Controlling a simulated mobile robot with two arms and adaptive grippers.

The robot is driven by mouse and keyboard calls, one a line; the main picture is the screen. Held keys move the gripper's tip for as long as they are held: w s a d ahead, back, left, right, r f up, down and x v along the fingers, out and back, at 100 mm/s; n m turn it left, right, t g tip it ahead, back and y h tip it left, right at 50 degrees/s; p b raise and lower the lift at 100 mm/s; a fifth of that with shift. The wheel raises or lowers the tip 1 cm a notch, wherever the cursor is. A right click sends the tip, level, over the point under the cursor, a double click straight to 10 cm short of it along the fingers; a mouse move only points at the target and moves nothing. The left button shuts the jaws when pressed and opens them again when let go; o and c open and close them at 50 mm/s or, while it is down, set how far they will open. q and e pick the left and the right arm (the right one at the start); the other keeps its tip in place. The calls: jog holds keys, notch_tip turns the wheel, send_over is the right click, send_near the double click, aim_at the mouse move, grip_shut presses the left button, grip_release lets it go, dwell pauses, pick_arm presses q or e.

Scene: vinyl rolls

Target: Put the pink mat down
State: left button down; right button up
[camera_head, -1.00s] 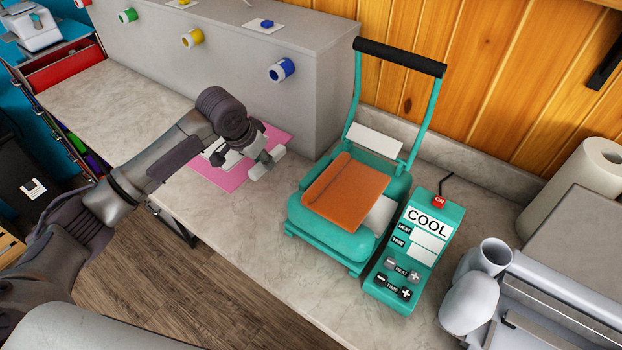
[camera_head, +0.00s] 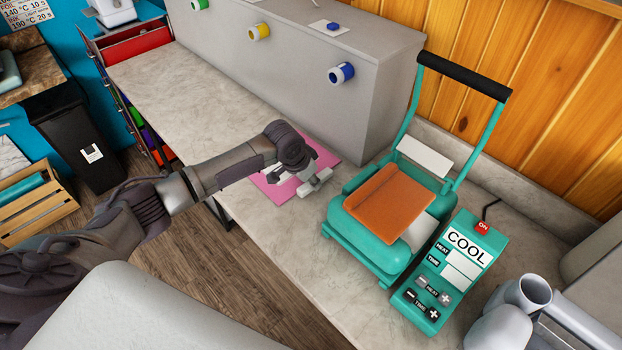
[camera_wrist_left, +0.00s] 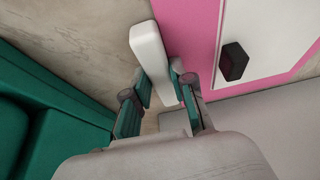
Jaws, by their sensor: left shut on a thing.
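The pink mat (camera_head: 326,155) appears to lie on the grey bench top, left of the teal press. It also shows at the top of the left wrist view (camera_wrist_left: 190,25), with a white panel and a small black block (camera_wrist_left: 233,61) on it. My left gripper (camera_head: 308,181) is over the mat's right edge and hides part of it. In the left wrist view my left gripper (camera_wrist_left: 160,95) is shut on a white bar (camera_wrist_left: 150,50) at the mat's edge. I cannot tell whether the bar is attached to the mat.
The teal press (camera_head: 360,228) with an orange pad (camera_head: 392,199) stands right of my gripper. A teal control box (camera_head: 441,272) reading COOL is beside it. A grey cabinet (camera_head: 300,85) with coloured rolls stands behind. The bench (camera_head: 185,85) is clear to the left.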

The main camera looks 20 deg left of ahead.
pick_arm(q)
jog(key=c, duration=1)
grip_release()
jog(key=shift+r, duration=0.1)
jog(key=v, duration=1.1)
jog(key=shift+b, duration=0.3)
jog(key=shift+o, duration=0.6)
jog(key=shift+s+a+r, duration=0.15)
jog(key=shift+r, duration=0.05)
jog(key=f+t+b, duration=0.1)
jog(key=f, duration=0.1)
jog(key=w+f+t+b, duration=0.1)
jog(key=f+b, duration=0.1)
jog(key=w+f+h+b, duration=0.1)
jog(key=f+b, duration=0.1)
jog(key=shift+w+d+f+t, duration=0.25)
jog(key=shift+t, duration=0.15)
jog(key=shift+s+d+p+x, duration=0.15)
jog(key=shift+p+x, duration=0.05)
jog(key=shift+x, duration=1.2)
jog(key=shift+s+d+p+x, duration=0.1)
jog(key=shift+s+p+x, duration=0.1)
jog(key=shift+x, duration=1.2)
